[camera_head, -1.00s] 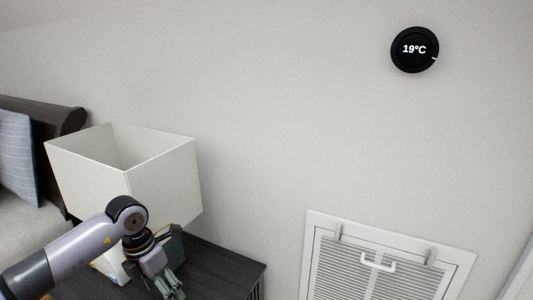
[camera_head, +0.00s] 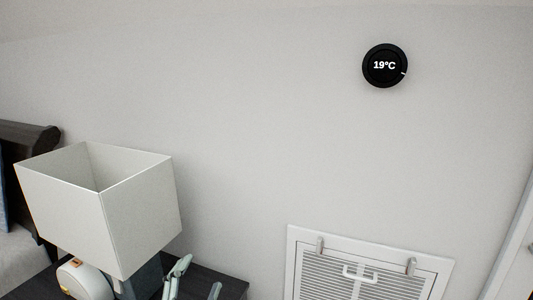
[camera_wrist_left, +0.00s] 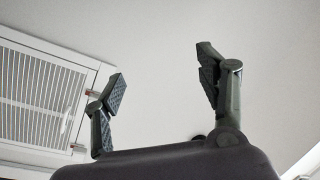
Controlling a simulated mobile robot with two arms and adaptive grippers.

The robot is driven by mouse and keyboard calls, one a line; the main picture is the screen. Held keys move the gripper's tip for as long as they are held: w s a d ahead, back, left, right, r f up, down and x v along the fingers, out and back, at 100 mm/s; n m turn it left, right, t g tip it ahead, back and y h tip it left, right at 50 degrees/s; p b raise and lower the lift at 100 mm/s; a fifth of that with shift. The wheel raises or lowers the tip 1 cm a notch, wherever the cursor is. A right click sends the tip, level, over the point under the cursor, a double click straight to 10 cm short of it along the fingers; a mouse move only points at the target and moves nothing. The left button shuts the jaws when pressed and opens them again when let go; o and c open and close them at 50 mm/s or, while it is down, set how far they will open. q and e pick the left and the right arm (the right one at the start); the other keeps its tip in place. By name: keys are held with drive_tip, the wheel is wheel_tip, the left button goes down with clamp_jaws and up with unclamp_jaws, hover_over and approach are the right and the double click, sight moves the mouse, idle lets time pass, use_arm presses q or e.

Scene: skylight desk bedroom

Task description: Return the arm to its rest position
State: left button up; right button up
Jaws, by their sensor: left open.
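My left gripper (camera_head: 199,277) is low in the head view, in front of the dark nightstand (camera_head: 232,284). Its two fingers are spread apart with nothing between them. The left wrist view shows the same open gripper (camera_wrist_left: 162,78), with the plain wall behind the fingers. Most of my left arm is out of the head view or hidden at the bottom edge. My right gripper is in neither view.
A lamp with a square white shade (camera_head: 144,218) stands left of the gripper. A bed's dark headboard (camera_head: 32,140) is at the far left. A white vent panel (camera_head: 292,262) and a black thermostat reading 19°C (camera_head: 385,66) are on the wall, which is otherwise bare.

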use_arm(q)
drive_tip(key=s+a+f+n+g+y, duration=0.5)
drive_tip(key=a+f+n, duration=0.1)
drive_tip(key=f, duration=0.4)
drive_tip(key=s+f+n+g+h, duration=0.1)
drive_tip(key=s+f+n+g, duration=0.1)
drive_tip(key=s+f+g, duration=0.65)
drive_tip(key=s+f+n+g, duration=0.2)
drive_tip(key=s+f, duration=0.4)
drive_tip(key=s, duration=0.7)
wheel_tip(320, 180, down, 23)
drive_tip(key=s+g+p, duration=0.2)
drive_tip(key=s+a+f+p, duration=0.2)
drive_tip(key=s+a+f, duration=0.1)
drive_tip(key=s+f, duration=1.1)
drive_tip(key=s, duration=0.2)
drive_tip(key=shift+s+a+f+g, duration=0.2)
drive_tip(key=shift+s+f+g, duration=0.05)
drive_tip(key=shift+s+g, duration=0.1)
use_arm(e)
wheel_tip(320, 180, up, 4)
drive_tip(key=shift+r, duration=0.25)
use_arm(q)
drive_tip(key=shift+c, duration=0.5)
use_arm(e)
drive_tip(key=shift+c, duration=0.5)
